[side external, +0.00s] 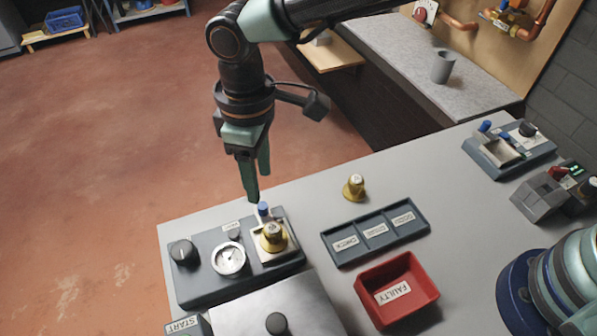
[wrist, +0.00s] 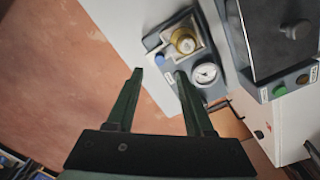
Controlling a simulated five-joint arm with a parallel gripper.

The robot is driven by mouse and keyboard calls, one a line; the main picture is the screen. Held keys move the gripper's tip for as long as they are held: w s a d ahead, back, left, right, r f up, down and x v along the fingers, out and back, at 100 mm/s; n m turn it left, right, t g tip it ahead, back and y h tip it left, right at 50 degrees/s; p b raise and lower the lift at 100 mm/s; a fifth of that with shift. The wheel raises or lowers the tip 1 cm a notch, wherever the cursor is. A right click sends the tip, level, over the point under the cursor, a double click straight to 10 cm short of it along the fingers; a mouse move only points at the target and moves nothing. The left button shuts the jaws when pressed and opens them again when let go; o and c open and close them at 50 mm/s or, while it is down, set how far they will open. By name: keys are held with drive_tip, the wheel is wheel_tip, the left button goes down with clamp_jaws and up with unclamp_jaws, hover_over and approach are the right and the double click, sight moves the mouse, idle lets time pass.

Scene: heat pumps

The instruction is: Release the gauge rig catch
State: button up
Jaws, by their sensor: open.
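The gauge rig (side external: 205,279) is a dark box at the table's front left corner, with a round white dial, a black knob and a pale nest. A brass fitting (side external: 273,237) sits upright in the nest; it also shows in the wrist view (wrist: 184,42). The blue-tipped catch (side external: 263,209) stands beside the nest, and it shows in the wrist view (wrist: 160,59). My gripper (side external: 253,196) points down just above the catch. In the wrist view its open, empty fingers (wrist: 159,74) frame the catch from a little short of it. I cannot tell whether they touch it.
A second brass fitting (side external: 354,188) stands loose on the table. A three-compartment labelled tray (side external: 337,254) and a red FAULTY bin (side external: 429,291) lie to the right. A metal-topped box with a black knob (side external: 305,303) adjoins the rig. Another fixture (side external: 480,157) stands at the far right.

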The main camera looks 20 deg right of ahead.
sight(263, 205)
wheel_tip(263, 205, down, 7)
idle(0.3)
clamp_jaws()
idle(1.4)
